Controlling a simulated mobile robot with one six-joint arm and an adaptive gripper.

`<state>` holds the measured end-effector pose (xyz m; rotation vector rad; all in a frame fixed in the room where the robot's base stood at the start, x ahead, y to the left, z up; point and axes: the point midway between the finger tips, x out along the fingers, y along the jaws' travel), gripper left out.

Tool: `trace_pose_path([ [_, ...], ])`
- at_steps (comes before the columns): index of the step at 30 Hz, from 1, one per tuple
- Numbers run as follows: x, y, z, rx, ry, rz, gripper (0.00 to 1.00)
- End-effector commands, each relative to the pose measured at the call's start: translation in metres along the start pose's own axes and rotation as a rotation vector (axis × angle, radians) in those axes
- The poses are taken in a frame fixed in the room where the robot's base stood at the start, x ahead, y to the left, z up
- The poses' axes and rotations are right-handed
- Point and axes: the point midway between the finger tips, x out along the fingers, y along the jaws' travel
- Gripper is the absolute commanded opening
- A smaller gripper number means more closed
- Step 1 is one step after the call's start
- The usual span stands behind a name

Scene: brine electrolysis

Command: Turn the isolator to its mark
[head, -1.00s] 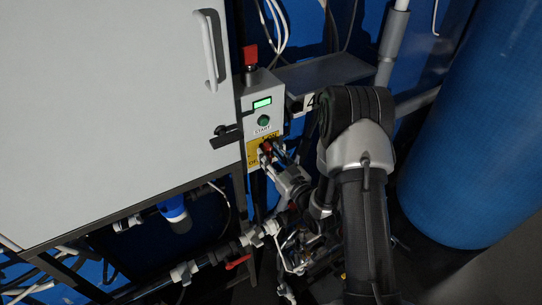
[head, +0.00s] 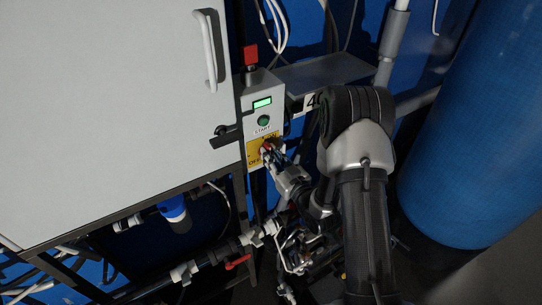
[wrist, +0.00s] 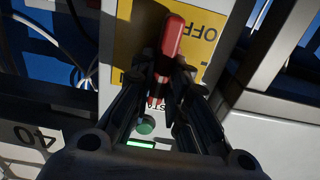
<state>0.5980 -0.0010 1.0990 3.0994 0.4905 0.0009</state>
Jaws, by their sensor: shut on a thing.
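The isolator is a red handle (wrist: 171,38) on a yellow plate (wrist: 128,45) marked OFF, low on the front of a grey control box. In the wrist view the plate appears upside down and the handle lies nearly along the box's length, leaning slightly. My gripper (wrist: 166,72) is shut on the handle, with one dark finger on each side. The fingers hide the handle's middle. In the head view the red handle (head: 265,149) shows at my gripper (head: 270,151), and parts of the ON and OFF lettering show around it. The alignment mark cannot be made out.
Above the isolator are a green START button (head: 264,120), a lit green display (head: 262,103) and a red knob (head: 250,55). A white cabinet (head: 110,100) with a black latch stands left. Pipes with a red valve lever (head: 238,262) run below. A blue tank (head: 475,130) stands right.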

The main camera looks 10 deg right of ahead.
Motion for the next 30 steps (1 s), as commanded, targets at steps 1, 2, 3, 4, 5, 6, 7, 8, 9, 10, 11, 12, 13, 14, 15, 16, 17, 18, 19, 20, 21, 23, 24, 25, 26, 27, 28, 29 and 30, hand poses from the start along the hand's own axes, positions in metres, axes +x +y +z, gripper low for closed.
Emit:
trace_pose_path([
  [1,0.0,-0.0003,0.0006,-0.006,0.0,0.0,0.0],
  [2,0.0001,-0.0003,0.0009,-0.011,0.0,0.0,0.0],
  [3,0.0001,-0.0005,0.0012,-0.02,0.0,-0.001,0.0],
  [4,0.0002,-0.0005,0.0014,-0.03,0.001,-0.001,0.0],
  [5,0.0003,-0.0006,0.0015,-0.04,0.001,-0.001,0.0],
  [6,0.0004,-0.0008,0.0017,-0.056,0.002,-0.001,0.0],
  [7,0.0004,-0.0011,0.0021,-0.071,0.002,-0.001,0.0],
  [8,0.0003,-0.0014,0.0026,-0.085,0.002,-0.001,0.0],
  [9,0.0003,-0.0017,0.0028,-0.11,0.003,-0.001,0.0],
  [10,0.0004,-0.0019,0.003,-0.13,0.003,-0.001,0.0],
  [11,0.0004,-0.0023,0.0036,-0.152,0.003,-0.001,0.0],
  [12,0.0006,-0.0026,0.0039,-0.183,0.003,-0.001,0.0],
  [13,0.0006,-0.003,0.0043,-0.207,0.004,-0.001,0.0],
  [14,0.0005,-0.0035,0.0047,-0.233,0.004,-0.001,0.0],
  [15,0.0004,-0.004,0.005,-0.269,0.004,0.0,0.0],
  [16,0.0005,-0.0044,0.0055,-0.297,0.004,0.0,0.0],
  [17,0.0006,-0.0047,0.0056,-0.326,0.005,0.0,0.0],
  [18,0.0006,-0.0053,0.0059,-0.364,0.005,0.0,0.0],
  [19,0.0005,-0.0057,0.0061,-0.392,0.005,0.0,0.0],
  [20,0.0004,-0.0062,0.0067,-0.421,0.004,0.0,0.0],
  [21,0.0004,-0.0067,0.0069,-0.459,0.005,0.0,0.0],
  [23,0.0006,-0.0074,0.0073,-0.517,0.005,0.0,0.0],
  [24,0.0005,-0.0079,0.0073,-0.556,0.006,0.0,0.0],
  [25,0.0004,-0.0083,0.0079,-0.583,0.005,0.0,0.0],
  [26,0.0004,-0.0086,0.008,-0.613,0.005,0.0,0.0],
  [27,0.0003,-0.0091,0.0084,-0.651,0.005,0.0,0.0],
  [28,0.0004,-0.0094,0.0085,-0.679,0.006,0.001,0.0],
  [29,0.0004,-0.0097,0.009,-0.707,0.005,0.0,0.0],
  [30,0.0004,-0.0101,0.0089,-0.745,0.006,0.001,0.0],
])
